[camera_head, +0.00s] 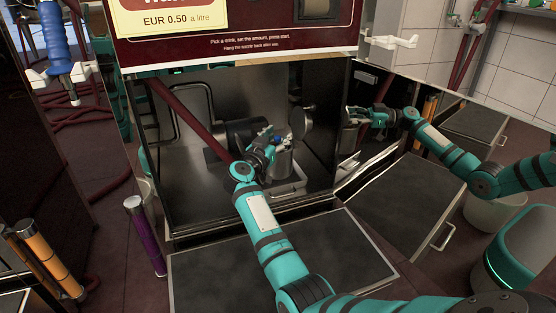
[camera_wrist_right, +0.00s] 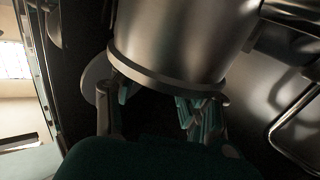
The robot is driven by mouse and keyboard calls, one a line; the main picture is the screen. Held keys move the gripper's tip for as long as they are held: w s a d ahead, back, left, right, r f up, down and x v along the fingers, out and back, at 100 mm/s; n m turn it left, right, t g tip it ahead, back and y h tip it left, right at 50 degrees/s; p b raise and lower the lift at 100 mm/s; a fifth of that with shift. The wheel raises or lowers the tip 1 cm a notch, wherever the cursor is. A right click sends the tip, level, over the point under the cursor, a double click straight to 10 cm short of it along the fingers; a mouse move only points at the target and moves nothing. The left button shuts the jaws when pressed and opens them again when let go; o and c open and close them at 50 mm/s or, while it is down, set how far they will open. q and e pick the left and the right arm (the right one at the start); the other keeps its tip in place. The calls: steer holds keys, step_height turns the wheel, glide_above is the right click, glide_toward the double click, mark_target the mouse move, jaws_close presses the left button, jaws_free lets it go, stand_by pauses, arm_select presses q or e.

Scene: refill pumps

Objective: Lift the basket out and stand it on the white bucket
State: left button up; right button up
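A shiny metal cylinder, which may be the basket (camera_head: 284,166), stands inside the dark open compartment. In the right wrist view the cylinder (camera_wrist_right: 180,40) fills the top, with a darker rim facing my fingers. My right gripper (camera_head: 268,148) is at its upper left side. In the right wrist view my right gripper (camera_wrist_right: 160,105) has its fingers spread apart at the rim; the fingertips are partly hidden, so contact is unclear. A whitish bucket (camera_head: 495,212) shows at the right, possibly as a reflection. A pale bucket edge (camera_head: 146,190) shows at the left. My left gripper is not seen.
A red and cream price panel (camera_head: 230,30) hangs above the compartment. The mirror-like panel (camera_head: 400,205) on the right seems to reflect my arm. A purple cylinder (camera_head: 145,235) and orange cylinders (camera_head: 45,260) stand left. A dark flat panel (camera_head: 290,262) lies in front.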

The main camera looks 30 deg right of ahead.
jaws_close()
stand_by(0.6)
